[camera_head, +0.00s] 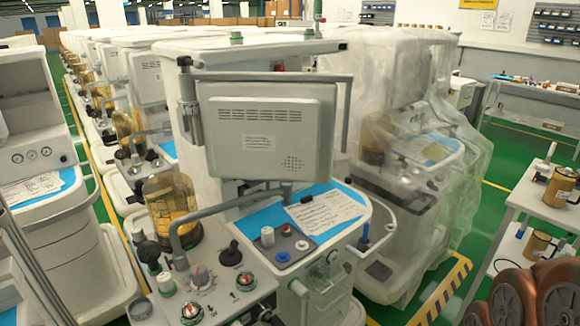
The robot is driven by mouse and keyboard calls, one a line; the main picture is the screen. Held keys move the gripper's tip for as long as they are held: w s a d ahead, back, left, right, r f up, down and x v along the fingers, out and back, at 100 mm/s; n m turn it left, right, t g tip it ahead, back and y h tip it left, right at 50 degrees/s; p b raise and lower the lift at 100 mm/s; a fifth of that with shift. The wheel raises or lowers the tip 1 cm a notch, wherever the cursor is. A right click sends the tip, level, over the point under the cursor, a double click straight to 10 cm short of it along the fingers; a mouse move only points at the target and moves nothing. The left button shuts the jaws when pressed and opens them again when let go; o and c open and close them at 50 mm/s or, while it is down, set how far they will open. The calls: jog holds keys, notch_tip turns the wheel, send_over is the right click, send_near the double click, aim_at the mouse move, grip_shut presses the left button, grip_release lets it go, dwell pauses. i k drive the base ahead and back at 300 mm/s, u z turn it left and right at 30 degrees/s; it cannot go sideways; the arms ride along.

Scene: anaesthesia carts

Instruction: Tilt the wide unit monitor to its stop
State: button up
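The monitor (266,128) of the nearest anaesthesia unit is a wide, light grey panel in the middle of the view. The side towards me has two rows of vent slots, a small label and a patch of round holes. It looks close to upright, with a slight lean I cannot measure. A grey bar (262,76) runs along its top, and a bent grey arm (215,208) runs below it to the unit's worktop. My gripper is not in view, so I see no contact with the monitor.
The worktop (228,290) below carries knobs, an amber canister (172,207) and a paper sheet (327,212). A plastic-wrapped unit (420,160) stands close on the right. More units line the left. Brown rollers (535,295) and a small cart (543,205) are at right.

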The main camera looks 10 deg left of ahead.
aim_at(279, 132)
jog(key=u, duration=0.45)
jog(key=i, duration=0.85)
jog(key=u, duration=0.75)
